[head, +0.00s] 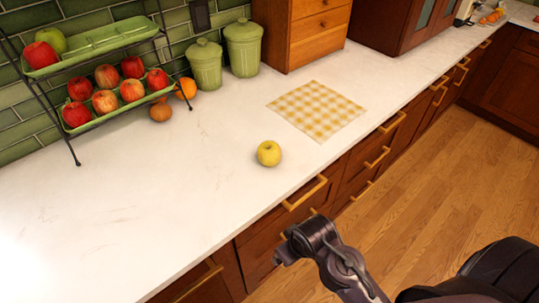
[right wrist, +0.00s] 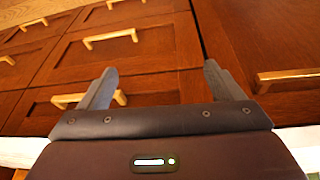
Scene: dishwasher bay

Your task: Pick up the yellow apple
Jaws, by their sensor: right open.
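The yellow apple (head: 269,153) sits on the white countertop (head: 150,205) near its front edge, in front of the checkered cloth and not touching it. It is not visible in the right wrist view. My right gripper (right wrist: 160,80) is open and empty in the right wrist view, with its fingers wide apart toward the wooden drawer fronts. In the head view my right arm is in front of the drawers, below and to the right of the apple, clear of the counter. My left gripper is not in view.
A two-tier rack (head: 95,38) with red apples stands at the back left, with an orange (head: 186,88) beside it. Green canisters (head: 243,48) and a wooden cabinet (head: 305,35) line the back. Gold handles (head: 304,193) stick out from the drawers. The counter left of the apple is clear.

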